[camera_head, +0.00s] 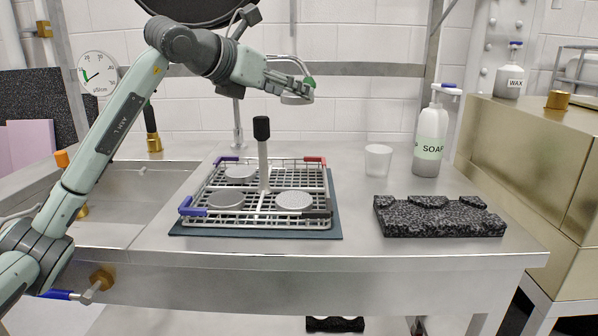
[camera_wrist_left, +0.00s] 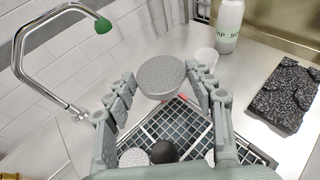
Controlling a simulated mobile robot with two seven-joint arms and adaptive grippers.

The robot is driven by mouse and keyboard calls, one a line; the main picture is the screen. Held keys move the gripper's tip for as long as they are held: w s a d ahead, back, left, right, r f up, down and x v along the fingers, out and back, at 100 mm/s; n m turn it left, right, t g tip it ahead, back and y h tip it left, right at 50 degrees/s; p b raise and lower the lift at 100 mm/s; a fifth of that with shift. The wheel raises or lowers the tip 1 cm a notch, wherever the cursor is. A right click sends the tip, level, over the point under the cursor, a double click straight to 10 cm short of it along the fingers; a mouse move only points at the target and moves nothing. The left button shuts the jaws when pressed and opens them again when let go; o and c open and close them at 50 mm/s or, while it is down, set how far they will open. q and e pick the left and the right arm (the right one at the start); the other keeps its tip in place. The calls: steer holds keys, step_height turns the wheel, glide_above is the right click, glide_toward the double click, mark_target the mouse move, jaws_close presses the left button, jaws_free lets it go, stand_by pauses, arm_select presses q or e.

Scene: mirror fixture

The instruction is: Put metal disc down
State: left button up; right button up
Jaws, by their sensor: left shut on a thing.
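My left gripper (camera_head: 292,88) is shut on a grey metal disc (camera_wrist_left: 160,77), held high above the counter in front of the tiled wall. The disc also shows under the fingers in the head view (camera_head: 298,100). In the left wrist view the disc sits between the two fingers (camera_wrist_left: 160,85). Below is a wire basket (camera_head: 265,222) with a central post topped by a black knob (camera_head: 261,128). Three discs lie in it: back left (camera_head: 240,173), front left (camera_head: 226,199) and front right (camera_head: 294,201). The back right part of the basket looks empty. My right gripper is not in view.
The basket stands on a dark mat (camera_head: 335,215). A tap with a green tip (camera_wrist_left: 103,25) is close to the gripper. A clear cup (camera_head: 378,161), soap bottle (camera_head: 431,140) and black speckled block (camera_head: 438,220) stand right. A sink (camera_head: 140,200) lies left.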

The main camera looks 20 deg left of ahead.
arm_select(q)
steer(key=b, duration=0.1)
glide_above(288, 183)
step_height(288, 183, down, 12)
steer(key=shift+r, duration=0.15)
step_height(288, 183, down, 4)
steer(key=shift+f, duration=0.15)
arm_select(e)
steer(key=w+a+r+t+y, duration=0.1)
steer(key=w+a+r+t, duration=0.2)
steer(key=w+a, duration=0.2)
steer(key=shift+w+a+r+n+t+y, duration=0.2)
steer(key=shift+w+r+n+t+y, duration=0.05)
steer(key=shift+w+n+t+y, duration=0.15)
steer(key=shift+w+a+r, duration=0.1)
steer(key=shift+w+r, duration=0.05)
arm_select(q)
steer(key=o, duration=1.3)
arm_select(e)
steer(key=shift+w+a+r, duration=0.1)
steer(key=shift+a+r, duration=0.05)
